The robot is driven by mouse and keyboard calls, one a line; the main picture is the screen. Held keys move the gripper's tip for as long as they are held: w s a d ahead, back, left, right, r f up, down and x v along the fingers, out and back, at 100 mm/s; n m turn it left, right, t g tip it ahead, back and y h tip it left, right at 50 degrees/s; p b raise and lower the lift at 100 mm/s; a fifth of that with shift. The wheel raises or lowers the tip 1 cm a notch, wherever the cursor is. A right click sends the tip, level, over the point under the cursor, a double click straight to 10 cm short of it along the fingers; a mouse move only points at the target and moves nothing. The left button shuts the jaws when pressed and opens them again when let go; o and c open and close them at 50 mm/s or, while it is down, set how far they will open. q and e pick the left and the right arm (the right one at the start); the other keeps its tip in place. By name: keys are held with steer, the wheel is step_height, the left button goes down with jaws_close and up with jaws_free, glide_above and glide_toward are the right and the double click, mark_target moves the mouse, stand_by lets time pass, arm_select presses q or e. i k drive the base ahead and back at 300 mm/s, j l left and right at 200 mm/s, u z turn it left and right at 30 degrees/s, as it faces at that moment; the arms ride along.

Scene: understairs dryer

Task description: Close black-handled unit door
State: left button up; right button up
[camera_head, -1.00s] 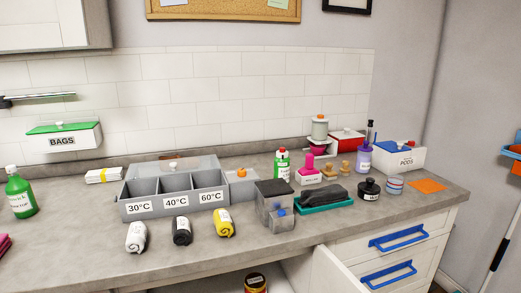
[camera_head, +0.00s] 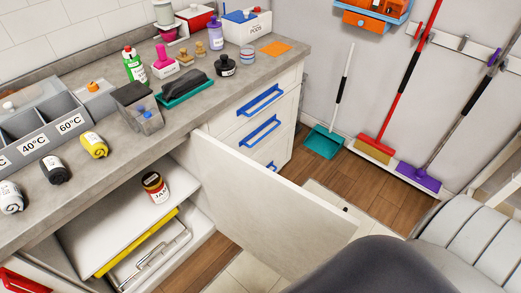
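A white unit door (camera_head: 270,190) stands wide open below the counter, swung out into the room. Its black handle is not clearly visible; only a small dark spot shows near the door's outer top edge. The open unit (camera_head: 120,213) behind it has a white shelf with a jar (camera_head: 155,187) on it, and a yellow-edged board and a wire rack lower down. Neither of my grippers is in view.
A blue-handled drawer stack (camera_head: 262,120) stands right of the door's hinge side. The counter (camera_head: 190,125) above holds bottles, rolled cloths and bins. A teal dustpan (camera_head: 325,142), red broom and purple mop lean at the wall. A grey padded seat (camera_head: 470,250) is at right.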

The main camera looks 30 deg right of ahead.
mark_target(291, 230)
steer(key=k+l+u, duration=0.15)
steer(key=l, duration=0.3)
steer(key=k+l+u, duration=0.15)
steer(key=l, duration=0.25)
steer(key=k+l+u, duration=0.15)
steer(key=l, duration=0.25)
steer(key=k+l+u, duration=0.15)
steer(key=l, duration=0.25)
steer(key=k+l+u, duration=0.15)
steer(key=l, duration=0.2)
steer(key=k, duration=0.05)
